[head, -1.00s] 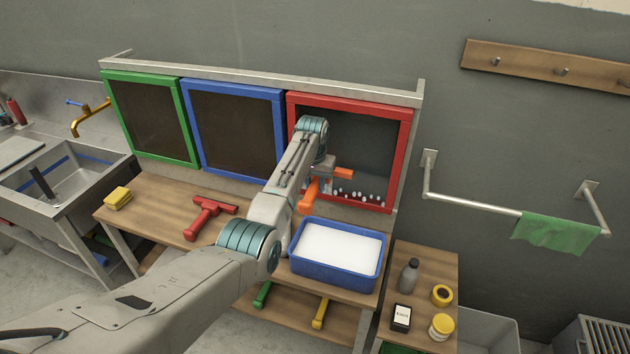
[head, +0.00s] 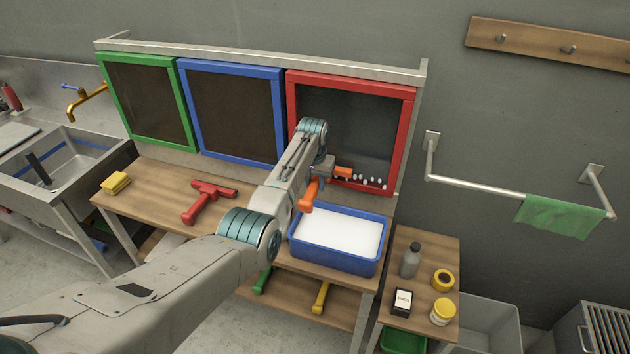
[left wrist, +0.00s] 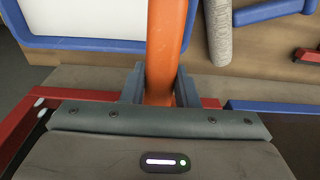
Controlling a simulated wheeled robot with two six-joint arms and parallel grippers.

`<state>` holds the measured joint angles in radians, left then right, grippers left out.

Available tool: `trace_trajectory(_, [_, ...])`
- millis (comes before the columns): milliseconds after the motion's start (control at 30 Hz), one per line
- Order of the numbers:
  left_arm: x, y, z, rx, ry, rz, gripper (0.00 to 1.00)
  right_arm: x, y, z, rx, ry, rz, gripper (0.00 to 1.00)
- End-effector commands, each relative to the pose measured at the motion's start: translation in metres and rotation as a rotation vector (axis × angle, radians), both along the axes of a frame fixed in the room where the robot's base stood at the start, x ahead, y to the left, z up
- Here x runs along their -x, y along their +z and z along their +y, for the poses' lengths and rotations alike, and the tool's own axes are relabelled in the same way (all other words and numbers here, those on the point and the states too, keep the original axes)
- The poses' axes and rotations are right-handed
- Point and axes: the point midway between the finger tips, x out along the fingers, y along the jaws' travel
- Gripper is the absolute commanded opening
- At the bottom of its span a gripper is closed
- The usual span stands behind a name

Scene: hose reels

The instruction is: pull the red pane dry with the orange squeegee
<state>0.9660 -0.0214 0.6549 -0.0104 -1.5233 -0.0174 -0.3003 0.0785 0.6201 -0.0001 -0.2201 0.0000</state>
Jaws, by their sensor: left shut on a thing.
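The red pane (head: 352,118) is a dark panel in a red frame at the right end of the rack. White drops or suds (head: 368,180) show along its lower edge. My left gripper (head: 322,172) is in front of the lower part of this pane. It is shut on the handle of the orange squeegee (head: 311,192). In the left wrist view the orange handle (left wrist: 168,50) stands between the two fingers. The squeegee's head is partly hidden by my gripper and arm in the head view. My right gripper is not in view.
A blue tub (head: 300,253) of white suds stands on the bench below the pane. A red squeegee (head: 206,198) and yellow sponges (head: 115,183) lie to the left. A side table (head: 424,270) with bottles and tape stands right. A towel bar (head: 475,187) holds a green cloth.

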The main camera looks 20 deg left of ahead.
Motion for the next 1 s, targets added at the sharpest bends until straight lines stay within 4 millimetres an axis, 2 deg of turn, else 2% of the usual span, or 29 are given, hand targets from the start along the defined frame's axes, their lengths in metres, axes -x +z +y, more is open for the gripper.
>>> trace_trajectory(167, [-0.001,-0.005,0.0,0.0,0.0,-0.004,0.05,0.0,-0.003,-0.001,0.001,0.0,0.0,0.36])
trace_trajectory(500, [0.0,-0.032,0.0,0.0,0.0,-0.004,0.05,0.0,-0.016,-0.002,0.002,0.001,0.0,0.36])
trace_trajectory(833, [0.001,-0.032,0.0,0.0,0.0,-0.005,0.05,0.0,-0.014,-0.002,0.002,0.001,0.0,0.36])
trace_trajectory(1000, [0.007,-0.028,0.0,0.0,0.0,-0.003,0.05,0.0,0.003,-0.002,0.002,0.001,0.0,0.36])
